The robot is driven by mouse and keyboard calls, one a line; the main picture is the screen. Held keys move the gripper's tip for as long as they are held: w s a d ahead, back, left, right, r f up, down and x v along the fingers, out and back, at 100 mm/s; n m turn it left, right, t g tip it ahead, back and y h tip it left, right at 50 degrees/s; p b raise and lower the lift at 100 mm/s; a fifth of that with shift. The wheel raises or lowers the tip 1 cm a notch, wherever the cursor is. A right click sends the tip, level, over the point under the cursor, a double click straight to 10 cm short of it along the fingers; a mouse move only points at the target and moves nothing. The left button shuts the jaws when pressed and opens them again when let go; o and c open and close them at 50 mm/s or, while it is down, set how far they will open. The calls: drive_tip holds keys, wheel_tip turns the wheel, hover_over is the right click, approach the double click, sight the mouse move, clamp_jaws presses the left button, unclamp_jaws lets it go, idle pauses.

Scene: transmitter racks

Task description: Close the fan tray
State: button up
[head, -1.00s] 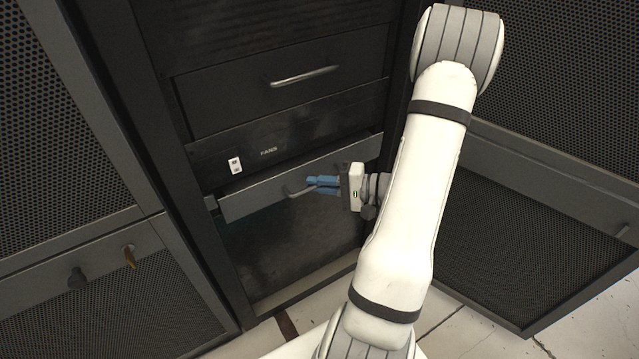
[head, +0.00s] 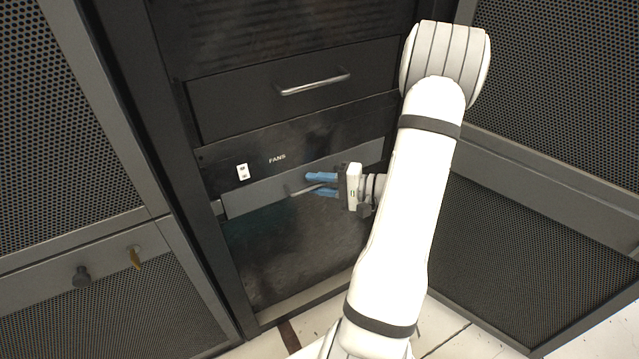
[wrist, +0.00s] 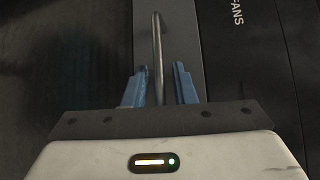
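The fan tray (head: 262,194) shows in the head view as a grey front strip under the panel marked FANS. Its front looks close to the rack face; I cannot tell whether it is fully flush. My gripper (head: 312,185) is at the tray's bar handle (head: 299,191), coming from the right. In the wrist view, the handle (wrist: 157,45) runs between the two blue fingers of my gripper (wrist: 161,70), with a visible gap on each side. The fingers are open around the bar. The tray's right part is hidden behind my gripper and arm.
A drawer with a bar handle (head: 315,84) is above the FANS panel (head: 300,146). An open mesh door (head: 500,260) stands at the right, near my arm.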

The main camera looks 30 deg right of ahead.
drive_tip(key=shift+r, duration=0.1)
drive_tip(key=shift+s+d, duration=0.15)
drive_tip(key=shift+d, duration=0.05)
drive_tip(key=f+p+v, duration=0.1)
drive_tip(key=v, duration=0.6)
drive_tip(key=shift+s+r, duration=0.15)
drive_tip(key=shift+r, duration=0.3)
drive_tip(key=shift+d, duration=0.1)
